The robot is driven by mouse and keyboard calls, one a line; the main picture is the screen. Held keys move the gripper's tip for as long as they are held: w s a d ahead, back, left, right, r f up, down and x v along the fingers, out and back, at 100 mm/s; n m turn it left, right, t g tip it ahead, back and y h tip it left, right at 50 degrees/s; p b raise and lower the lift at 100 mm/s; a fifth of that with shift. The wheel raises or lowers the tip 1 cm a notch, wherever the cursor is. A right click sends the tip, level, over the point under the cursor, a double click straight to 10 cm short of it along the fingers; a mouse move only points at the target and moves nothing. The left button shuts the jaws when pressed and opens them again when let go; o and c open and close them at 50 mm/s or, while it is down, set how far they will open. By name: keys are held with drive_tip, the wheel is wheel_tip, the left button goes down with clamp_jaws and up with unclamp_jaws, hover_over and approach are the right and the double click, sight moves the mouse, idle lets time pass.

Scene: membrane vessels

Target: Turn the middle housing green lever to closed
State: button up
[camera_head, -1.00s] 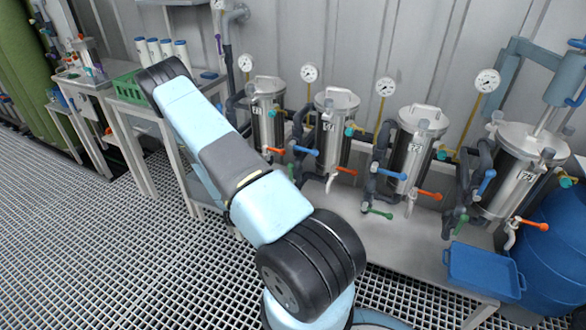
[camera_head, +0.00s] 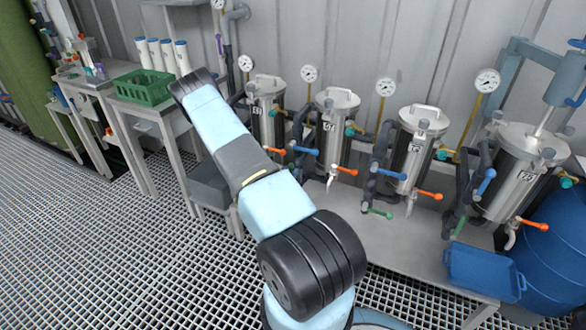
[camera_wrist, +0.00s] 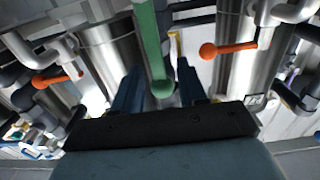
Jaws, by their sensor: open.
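Several steel filter housings stand in a row in the head view, among them the second from left (camera_head: 334,130) and third from left (camera_head: 412,150). I cannot tell which counts as the middle one. A green lever (camera_head: 380,212) hangs below the third, and another (camera_head: 460,225) is by the rightmost. In the wrist view a green lever (camera_wrist: 150,45) runs down from the top edge, its rounded end between the fingers. My gripper (camera_wrist: 158,88) is open around it there, and contact is not clear. My gripper is hidden behind my arm in the head view.
Orange levers (camera_wrist: 230,48) and (camera_wrist: 57,80) lie either side of my gripper in the wrist view. Blue levers (camera_head: 390,173), gauges and pipes crowd the housings. A blue tray (camera_head: 483,272) is at lower right, a green crate (camera_head: 146,88) at left. The grating floor is free.

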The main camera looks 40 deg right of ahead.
sight(290, 170)
drive_tip(key=shift+x, duration=1.95)
clamp_jaws()
drive_tip(key=shift+w, duration=0.1)
